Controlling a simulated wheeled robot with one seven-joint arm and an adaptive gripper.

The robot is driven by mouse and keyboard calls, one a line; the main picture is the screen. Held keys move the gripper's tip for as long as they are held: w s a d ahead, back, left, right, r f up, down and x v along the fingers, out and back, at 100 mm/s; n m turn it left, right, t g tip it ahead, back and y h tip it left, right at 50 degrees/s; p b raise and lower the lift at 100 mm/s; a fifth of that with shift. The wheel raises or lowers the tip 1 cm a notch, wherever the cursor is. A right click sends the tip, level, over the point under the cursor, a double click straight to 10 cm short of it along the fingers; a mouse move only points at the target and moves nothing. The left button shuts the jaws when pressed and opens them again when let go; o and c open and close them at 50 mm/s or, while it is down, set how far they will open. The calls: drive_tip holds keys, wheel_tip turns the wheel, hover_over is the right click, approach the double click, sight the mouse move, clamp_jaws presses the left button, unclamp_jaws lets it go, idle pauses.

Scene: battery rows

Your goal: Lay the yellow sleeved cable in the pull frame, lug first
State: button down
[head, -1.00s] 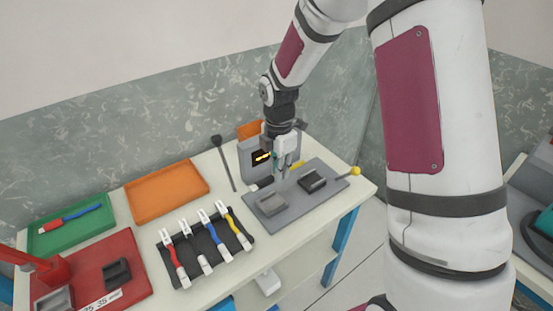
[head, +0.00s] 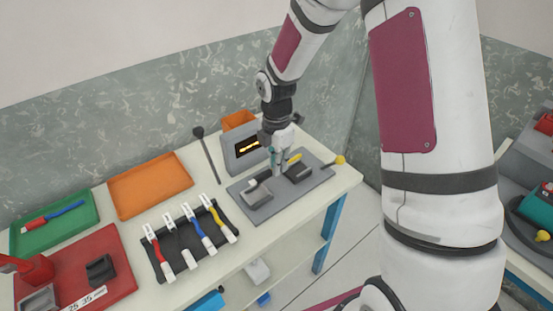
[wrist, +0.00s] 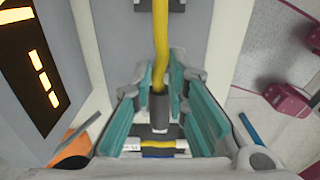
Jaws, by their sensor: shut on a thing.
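My gripper (head: 280,170) is low over the grey plate of the pull frame (head: 262,211) and is shut on the yellow sleeved cable (head: 294,158). In the wrist view the yellow cable (wrist: 160,45) runs down from the top edge to a dark sleeve (wrist: 158,104) between the teal pads of my gripper (wrist: 160,110). On the plate are a lighter grey block (head: 257,194) at left and a dark block (head: 298,172) at right. My gripper is between and slightly behind them. I cannot tell whether the cable touches either block; its lug is not clear.
A grey display box (head: 240,155) stands close behind the plate. A yellow-knobbed lever (head: 341,159) is at its right. A black rack (head: 184,238) holds several coloured cables.

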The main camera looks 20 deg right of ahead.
drive_tip(key=shift+f+b, duration=0.95)
drive_tip(key=shift+f, duration=1.6)
drive_tip(key=c, duration=1.5)
unclamp_jaws()
wheel_tip(320, 180, up, 12)
drive_tip(key=shift+r, duration=0.1)
